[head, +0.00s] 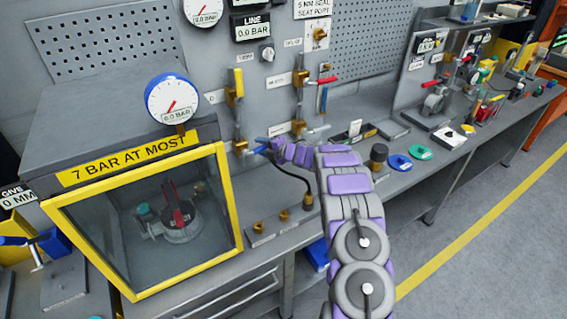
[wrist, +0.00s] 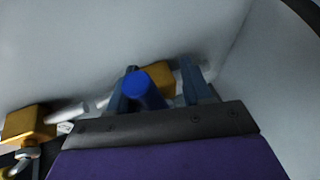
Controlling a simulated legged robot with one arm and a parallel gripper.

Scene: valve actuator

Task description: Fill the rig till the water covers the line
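The rig's glass-fronted box (head: 150,225) with a yellow frame stands at the left, with a valve with a red handle (head: 178,207) inside. I cannot make out water or a fill line in it. My gripper (head: 264,148) is at the wall pipes right of the box, by a low brass valve (head: 240,147). In the wrist view my gripper (wrist: 158,85) has its fingers apart. A blue handle (wrist: 141,86) lies between them, nearer the left finger, in front of a brass body (wrist: 182,82). A gap shows on its right.
A gauge (head: 172,99) above the box reads 0.0 BAR. Upright pipes carry a yellow-handled valve (head: 238,84) and a red-handled valve (head: 325,80). A low block with brass fittings (head: 258,228) sits on the bench ahead. Blue and green rings (head: 400,162) lie to the right.

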